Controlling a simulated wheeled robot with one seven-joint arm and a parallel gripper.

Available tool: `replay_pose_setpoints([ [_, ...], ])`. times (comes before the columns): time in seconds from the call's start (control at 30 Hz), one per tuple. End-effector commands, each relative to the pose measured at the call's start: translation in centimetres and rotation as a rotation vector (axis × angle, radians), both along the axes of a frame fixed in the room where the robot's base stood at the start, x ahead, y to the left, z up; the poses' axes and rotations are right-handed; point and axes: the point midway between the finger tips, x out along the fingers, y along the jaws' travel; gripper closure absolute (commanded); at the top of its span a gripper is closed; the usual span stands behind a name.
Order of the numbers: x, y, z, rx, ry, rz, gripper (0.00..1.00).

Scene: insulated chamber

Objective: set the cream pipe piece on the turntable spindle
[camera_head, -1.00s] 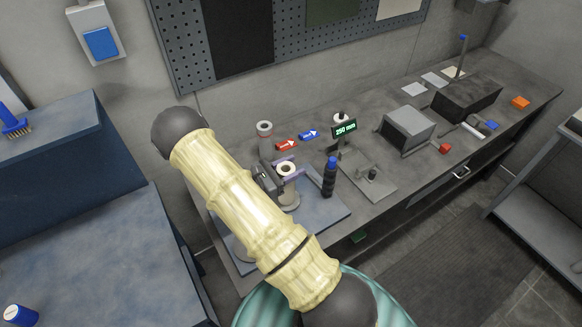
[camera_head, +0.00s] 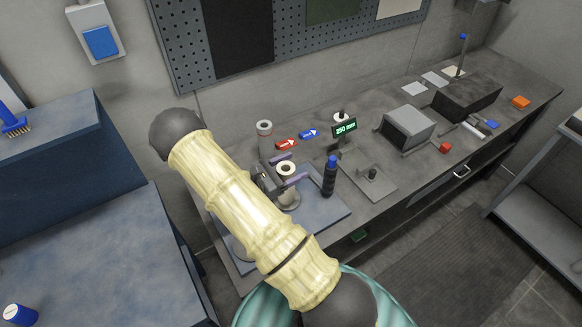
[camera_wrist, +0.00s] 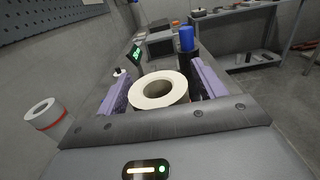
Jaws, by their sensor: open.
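The cream pipe piece (camera_head: 287,169) stands upright over the round grey turntable (camera_head: 291,205) on the near left of the bench. In the wrist view my gripper (camera_wrist: 160,86) shows gaps between the fingers and the piece. The spindle is hidden; I cannot tell how deep the piece sits on it.
A pale pipe piece with a red band (camera_head: 264,129) stands behind my gripper. A dark bottle with a blue cap (camera_head: 329,178) stands close on the right. A "250 mm" display (camera_head: 345,128), red arrow block (camera_head: 287,144) and blue arrow block (camera_head: 309,133) are behind.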

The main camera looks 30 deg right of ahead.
Motion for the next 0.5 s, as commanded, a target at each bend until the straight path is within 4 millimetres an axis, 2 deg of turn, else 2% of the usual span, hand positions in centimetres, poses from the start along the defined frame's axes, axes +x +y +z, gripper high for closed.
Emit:
replay_pose_setpoints([
  [0.17,0.0,0.5,-0.1,0.001,-0.001,0.001,0.31],
  [0.27,0.1,1.6,-0.2,0.001,-0.002,0.003,0.31],
  [0.5,-0.1,6.0,-0.3,0.002,-0.003,0.005,0.31],
])
